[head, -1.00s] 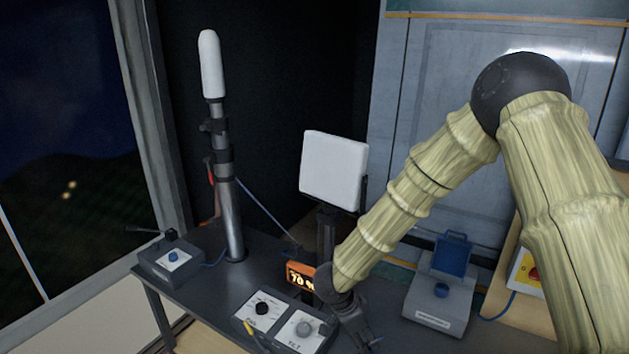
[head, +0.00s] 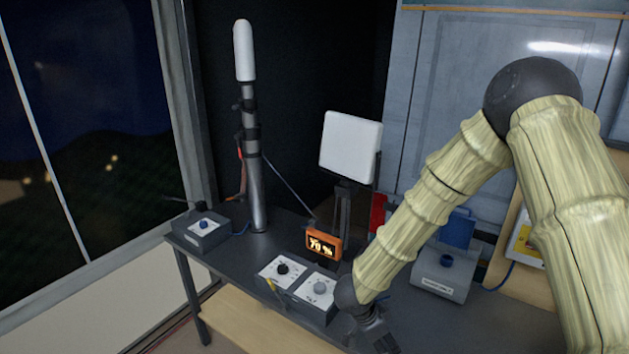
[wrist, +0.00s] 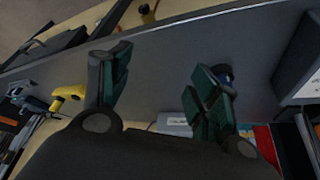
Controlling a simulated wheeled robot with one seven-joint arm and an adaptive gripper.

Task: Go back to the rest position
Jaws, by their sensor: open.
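My gripper (wrist: 160,95) is open in the wrist view, its two dark green-padded fingers spread wide with nothing between them. In the head view my gripper (head: 380,338) is low at the bottom edge, just right of the knob boxes, and is partly cut off. My arm reaches down to it from the right, bent at the elbow.
The dark table (head: 277,224) holds a mast (head: 255,180), a white panel (head: 351,146), an orange display (head: 323,243) reading 70 %, two knob boxes (head: 300,290), a lever box (head: 202,231) and a grey box (head: 440,275) with a blue flap. A window is left.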

